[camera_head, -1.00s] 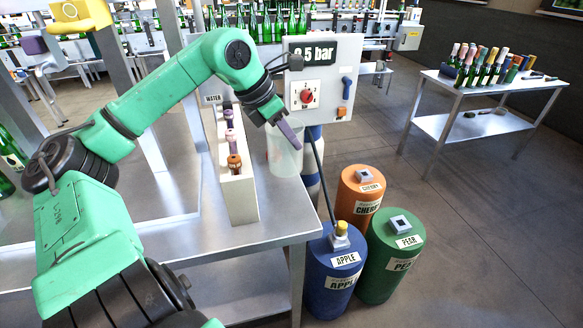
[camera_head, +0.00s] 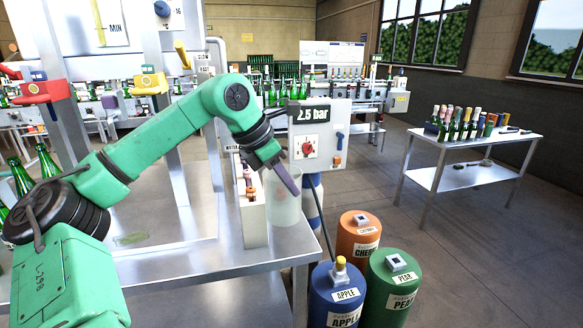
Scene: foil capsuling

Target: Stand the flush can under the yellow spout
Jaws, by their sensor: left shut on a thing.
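The flush can (camera_head: 284,207) is a pale translucent cylinder at the right end of the steel table, beside the narrow white box. My left gripper (camera_head: 291,184) points down at its rim and is shut on it. Whether the can's base touches the table is unclear. The yellow spout (camera_head: 148,85) appears to be the yellow fitting on the frame at the upper left, far left of the can. My right gripper is out of view.
A red fitting (camera_head: 46,92) is on the frame left of the yellow one. The white box (camera_head: 254,222) holds several small items. The gauge panel (camera_head: 318,137) stands behind the can. Blue, green and orange drums stand right of the table. The steel table (camera_head: 180,262) has bare room in front of the frame.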

